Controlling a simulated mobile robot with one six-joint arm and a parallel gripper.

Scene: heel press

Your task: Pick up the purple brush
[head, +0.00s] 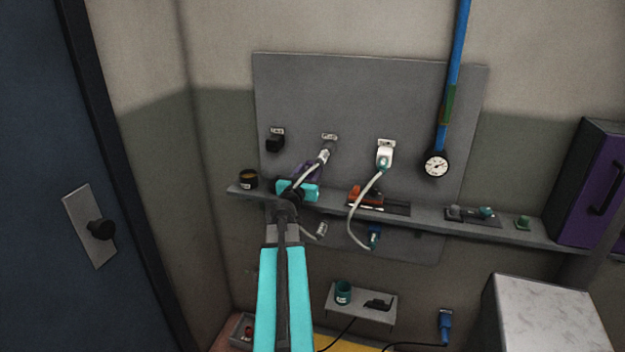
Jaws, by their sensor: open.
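A small purple thing (304,171), which looks like the purple brush, shows just beyond my gripper at the left part of the wall shelf. It is mostly hidden by my gripper and a pale hose, so its shape and its contact with the shelf cannot be made out. My gripper (300,185), with turquoise parts, is open at the shelf, right in front of the purple thing. I cannot tell whether the purple thing is between the jaws. My turquoise arm reaches up to it from the bottom of the picture.
The narrow shelf (478,229) carries a dark jar (248,179) at left, an orange-brown tool (365,196) and small green-topped items at right. Pale hoses (364,193) hang from wall fittings close to my gripper. A blue pipe with a gauge (436,165) and a purple cabinet (592,185) stand farther right.

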